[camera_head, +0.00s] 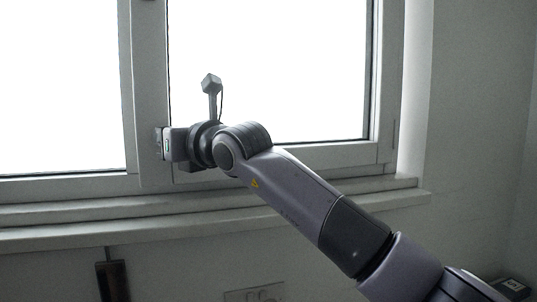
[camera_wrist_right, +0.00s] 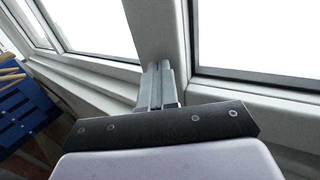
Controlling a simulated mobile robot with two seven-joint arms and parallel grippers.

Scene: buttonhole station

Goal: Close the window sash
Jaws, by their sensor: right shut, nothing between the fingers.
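The window sash (camera_head: 310,158) is the grey-framed right-hand pane in the head view, bright white through its glass. Its lower rail also shows in the right wrist view (camera_wrist_right: 262,95). I cannot tell whether a gap stands between the sash and the fixed frame. My right gripper (camera_head: 163,144) is at the upright between the two panes, near its lower end. In the right wrist view its fingers (camera_wrist_right: 160,80) are together and empty, pointing at the upright; contact is unclear. My wrist hides part of the sash's lower left corner. My left gripper is not in view.
A stepped window sill (camera_head: 230,212) runs below the frame. A dark object (camera_head: 113,281) hangs on the wall beneath it. A dark box (camera_head: 513,287) is at the lower right. A blue slatted thing (camera_wrist_right: 22,112) lies at the left of the right wrist view.

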